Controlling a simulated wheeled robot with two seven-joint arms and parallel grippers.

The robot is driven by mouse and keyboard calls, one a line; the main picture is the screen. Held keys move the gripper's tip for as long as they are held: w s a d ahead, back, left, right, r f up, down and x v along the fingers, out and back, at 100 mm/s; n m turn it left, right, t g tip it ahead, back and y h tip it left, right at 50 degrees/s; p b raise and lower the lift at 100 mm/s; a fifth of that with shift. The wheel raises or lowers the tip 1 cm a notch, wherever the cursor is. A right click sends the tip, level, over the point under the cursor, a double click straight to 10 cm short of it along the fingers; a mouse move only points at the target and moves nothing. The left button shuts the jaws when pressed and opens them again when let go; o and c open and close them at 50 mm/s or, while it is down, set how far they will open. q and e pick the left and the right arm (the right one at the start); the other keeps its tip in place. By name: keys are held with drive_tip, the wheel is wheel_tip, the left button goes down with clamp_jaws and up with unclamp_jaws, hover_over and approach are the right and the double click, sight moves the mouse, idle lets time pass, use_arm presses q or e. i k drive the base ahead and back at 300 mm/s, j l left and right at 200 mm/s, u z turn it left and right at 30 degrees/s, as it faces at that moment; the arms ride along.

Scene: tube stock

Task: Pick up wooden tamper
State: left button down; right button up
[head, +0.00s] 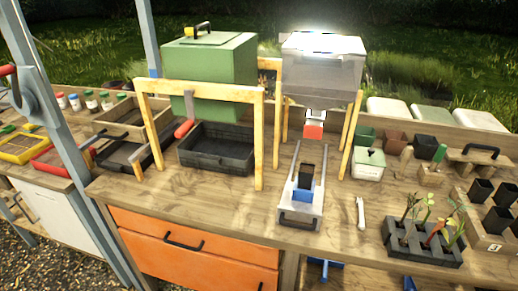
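A light wooden board with a dark arched handle (482,150) lies at the right of the bench, behind the black pots. It looks most like the wooden tamper, though I cannot be sure.
Bare wood lies around the white tool (360,213).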

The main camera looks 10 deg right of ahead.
sight(407, 154)
drive_tip(key=z, duration=1.4)
